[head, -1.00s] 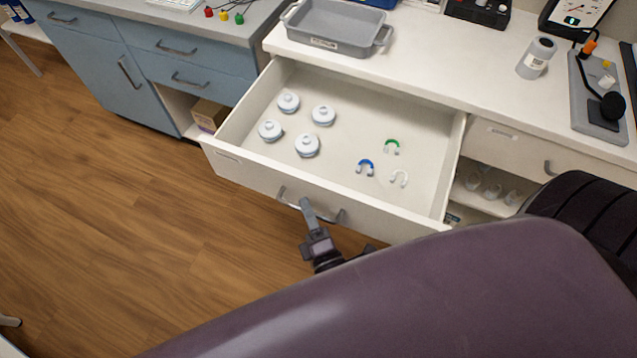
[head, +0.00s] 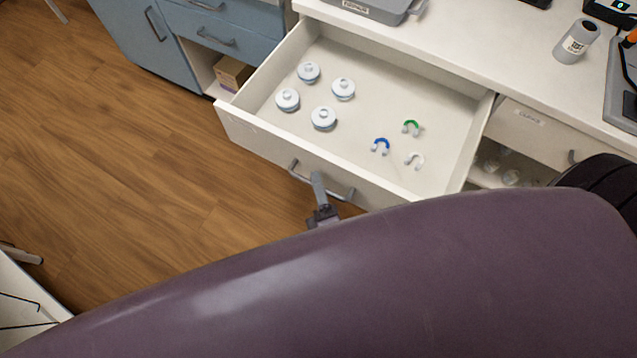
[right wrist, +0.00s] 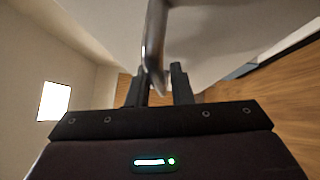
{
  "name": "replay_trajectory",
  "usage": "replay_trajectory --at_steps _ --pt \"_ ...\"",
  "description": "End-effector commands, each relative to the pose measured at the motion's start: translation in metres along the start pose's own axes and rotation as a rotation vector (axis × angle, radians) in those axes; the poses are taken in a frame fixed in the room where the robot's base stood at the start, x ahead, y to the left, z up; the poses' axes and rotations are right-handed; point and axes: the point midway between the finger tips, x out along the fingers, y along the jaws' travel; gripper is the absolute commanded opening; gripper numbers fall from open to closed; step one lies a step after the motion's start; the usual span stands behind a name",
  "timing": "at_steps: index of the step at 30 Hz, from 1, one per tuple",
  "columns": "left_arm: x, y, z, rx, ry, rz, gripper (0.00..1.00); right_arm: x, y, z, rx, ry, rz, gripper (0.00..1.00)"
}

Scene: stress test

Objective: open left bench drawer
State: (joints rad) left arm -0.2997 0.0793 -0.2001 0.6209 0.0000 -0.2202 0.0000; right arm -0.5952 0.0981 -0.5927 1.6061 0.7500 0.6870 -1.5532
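The left bench drawer (head: 255,135) is white and stands pulled far out of the white bench, its inside in plain view in the head view. Its grey bar handle (head: 340,192) is on the front panel. My right gripper (head: 318,185) is at the middle of this handle. In the right wrist view the metal handle (right wrist: 155,40) runs between the two dark fingers of my right gripper (right wrist: 161,85), which look closed around it. The exact contact is partly hidden. My left gripper is not in view.
A right-hand drawer (head: 535,130) is closed. A grey tray (head: 375,8) and a grey bottle (head: 577,42) stand on the bench. Blue cabinets (head: 240,30) stand left; open wooden floor lies before them.

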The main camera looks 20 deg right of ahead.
Motion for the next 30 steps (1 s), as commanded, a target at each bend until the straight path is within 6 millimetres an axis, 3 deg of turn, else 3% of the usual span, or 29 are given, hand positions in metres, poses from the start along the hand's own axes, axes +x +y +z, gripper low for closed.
replay_trajectory --at_steps 5,12,18,30 --pt "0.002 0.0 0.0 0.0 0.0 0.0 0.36 -0.01 -0.001 0.0 0.0 0.001 -0.002 0.2" --pt "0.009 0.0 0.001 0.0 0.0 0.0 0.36 -0.051 -0.002 0.0 0.001 0.0 -0.003 0.2" --pt "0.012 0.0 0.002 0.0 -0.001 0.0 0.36 -0.074 -0.001 0.0 -0.001 0.0 -0.002 0.2" --pt "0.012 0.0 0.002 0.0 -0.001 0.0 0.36 -0.078 0.0 0.0 0.0 0.0 0.0 0.2"
